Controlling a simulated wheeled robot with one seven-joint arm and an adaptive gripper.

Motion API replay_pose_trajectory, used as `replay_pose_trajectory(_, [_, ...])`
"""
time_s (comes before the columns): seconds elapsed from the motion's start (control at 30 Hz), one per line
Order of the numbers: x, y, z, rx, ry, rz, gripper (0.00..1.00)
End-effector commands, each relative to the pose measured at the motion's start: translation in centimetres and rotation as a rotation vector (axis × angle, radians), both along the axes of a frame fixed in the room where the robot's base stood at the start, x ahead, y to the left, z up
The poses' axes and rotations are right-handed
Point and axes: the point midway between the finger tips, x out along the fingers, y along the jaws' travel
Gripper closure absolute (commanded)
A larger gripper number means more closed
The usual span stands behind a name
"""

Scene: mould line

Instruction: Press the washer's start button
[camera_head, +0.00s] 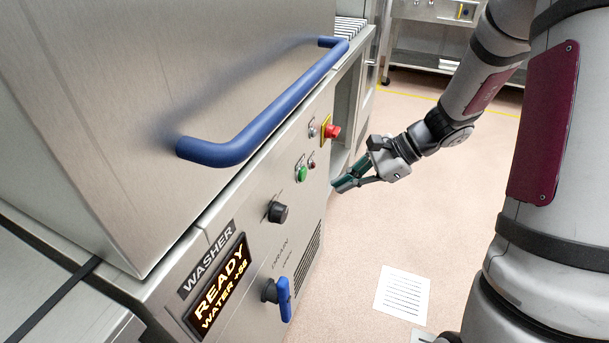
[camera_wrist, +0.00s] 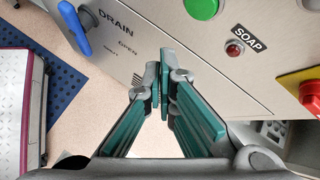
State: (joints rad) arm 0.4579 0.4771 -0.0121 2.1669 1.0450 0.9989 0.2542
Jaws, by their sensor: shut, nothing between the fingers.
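In the wrist view the fingertips (camera_wrist: 162,70) appear below the button.
A red emergency knob (camera_head: 333,131) on a yellow plate sits beyond the button. A black knob (camera_head: 278,212) and blue drain lever (camera_head: 284,297) are nearer. A blue handle bar (camera_head: 270,110) juts from the hood above. Open floor (camera_head: 365,235) lies right of the washer.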

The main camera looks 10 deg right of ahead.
Motion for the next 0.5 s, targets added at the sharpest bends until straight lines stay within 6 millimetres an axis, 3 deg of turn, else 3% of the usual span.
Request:
replay_pose_trajectory(0.2, [1.6,2.3,0.0,0.001,0.000,0.002,1.00])
replay_pose_trajectory(0.5, [2.8,3.9,0.0,0.001,0.000,0.000,1.00])
